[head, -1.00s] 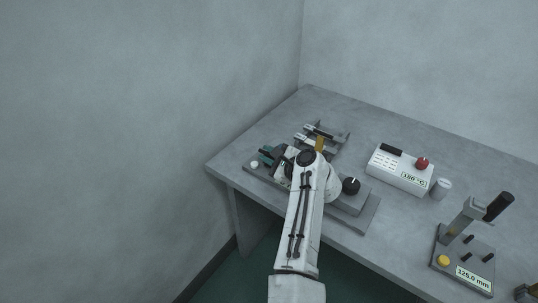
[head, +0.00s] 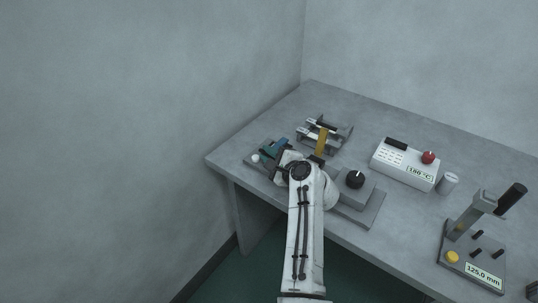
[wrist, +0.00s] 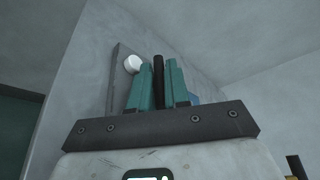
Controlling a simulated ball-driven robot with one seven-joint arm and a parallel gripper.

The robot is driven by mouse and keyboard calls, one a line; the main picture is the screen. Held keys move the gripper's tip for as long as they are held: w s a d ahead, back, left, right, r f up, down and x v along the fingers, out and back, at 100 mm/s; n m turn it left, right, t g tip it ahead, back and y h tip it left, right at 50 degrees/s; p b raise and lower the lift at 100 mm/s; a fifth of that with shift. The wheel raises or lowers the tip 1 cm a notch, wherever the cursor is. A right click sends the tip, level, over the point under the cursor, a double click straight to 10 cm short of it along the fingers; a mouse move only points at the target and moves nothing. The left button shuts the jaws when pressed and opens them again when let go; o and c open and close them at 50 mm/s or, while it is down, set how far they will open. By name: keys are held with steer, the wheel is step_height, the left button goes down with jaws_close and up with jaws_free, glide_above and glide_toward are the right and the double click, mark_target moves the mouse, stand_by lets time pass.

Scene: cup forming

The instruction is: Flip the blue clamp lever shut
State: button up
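The blue clamp lever (head: 281,143) shows as a small blue piece on the fixture near the table's left edge. In the wrist view a bit of blue (wrist: 195,99) shows just right of the fingers, mostly hidden behind them. My gripper (head: 270,153) is low over this fixture, close beside the blue piece; touching or apart I cannot tell. In the wrist view its teal fingers (wrist: 159,88) stand close together with a dark bar (wrist: 158,72) between them, reaching past the tips. Whether they grip that bar is unclear.
A white round knob (head: 255,158) sits at the fixture's left end. A grey block with a black knob (head: 355,180) stands right of my arm. A metal bracket with a yellow part (head: 321,142) is behind. A white heater box (head: 405,165) and a gauge stand (head: 470,250) are farther right.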

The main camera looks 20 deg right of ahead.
steer(key=o, duration=0.4)
steer(key=shift+d+f, duration=0.15)
steer(key=shift+f, duration=0.05)
steer(key=shift+o, duration=0.2)
steer(key=v, duration=0.9)
steer(key=shift+s, duration=0.15)
steer(key=shift+v, duration=0.75)
